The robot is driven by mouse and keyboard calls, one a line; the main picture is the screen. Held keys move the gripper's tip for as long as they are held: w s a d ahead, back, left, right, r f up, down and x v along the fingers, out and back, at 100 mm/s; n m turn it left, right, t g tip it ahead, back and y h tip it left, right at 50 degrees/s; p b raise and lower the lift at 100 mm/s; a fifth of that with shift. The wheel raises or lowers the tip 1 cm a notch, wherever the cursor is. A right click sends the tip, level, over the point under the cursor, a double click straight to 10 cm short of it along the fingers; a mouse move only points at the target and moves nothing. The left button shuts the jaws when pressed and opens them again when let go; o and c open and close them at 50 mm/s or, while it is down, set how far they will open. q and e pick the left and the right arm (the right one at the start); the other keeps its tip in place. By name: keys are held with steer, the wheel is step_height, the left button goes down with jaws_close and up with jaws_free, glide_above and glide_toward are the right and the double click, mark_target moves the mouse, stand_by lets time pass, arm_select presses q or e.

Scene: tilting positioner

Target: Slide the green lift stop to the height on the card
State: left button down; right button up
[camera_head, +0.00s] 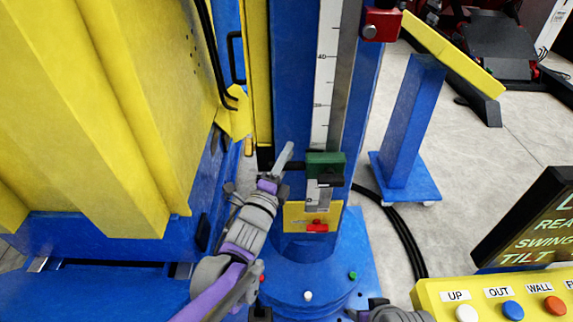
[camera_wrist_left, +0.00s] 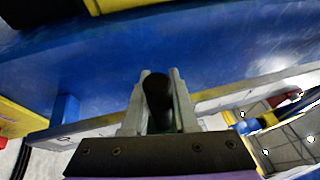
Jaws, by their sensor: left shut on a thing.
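The green lift stop (camera_head: 319,165) sits low on the pale ruled scale (camera_head: 324,100) of the blue column. Dark handle parts stick out on both sides of it. My left gripper (camera_head: 284,162) is at the stop's left side. I see no card that I can make out as the height card.
A red block (camera_head: 381,25) is higher on the column. A yellow plate (camera_head: 296,213) with a red piece is below the stop. A yellow button panel (camera_head: 433,299) and a black display (camera_head: 519,215) are at lower right. Yellow and blue machine walls (camera_head: 110,110) stand left.

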arm_select(q)
step_height(320, 180, up, 7)
steer(key=p, duration=0.3)
steer(key=shift+f+p, duration=0.2)
steer(key=shift+p, duration=0.1)
arm_select(e)
steer(key=r, duration=0.2)
steer(key=w+r, duration=0.1)
steer(key=r, duration=0.2)
steer(key=shift+r, duration=0.1)
arm_select(q)
steer(key=c, duration=0.7)
jaws_free()
steer(key=shift+s+f, duration=0.1)
steer(key=v, duration=1)
steer(key=shift+s+a+f+b, duration=0.1)
steer(key=shift+s+a+b, duration=0.1)
steer(key=shift+s+b, duration=0.15)
arm_select(e)
steer(key=shift+s+f, duration=0.1)
steer(key=shift+f, duration=0.3)
arm_select(q)
steer(key=shift+w, duration=0.1)
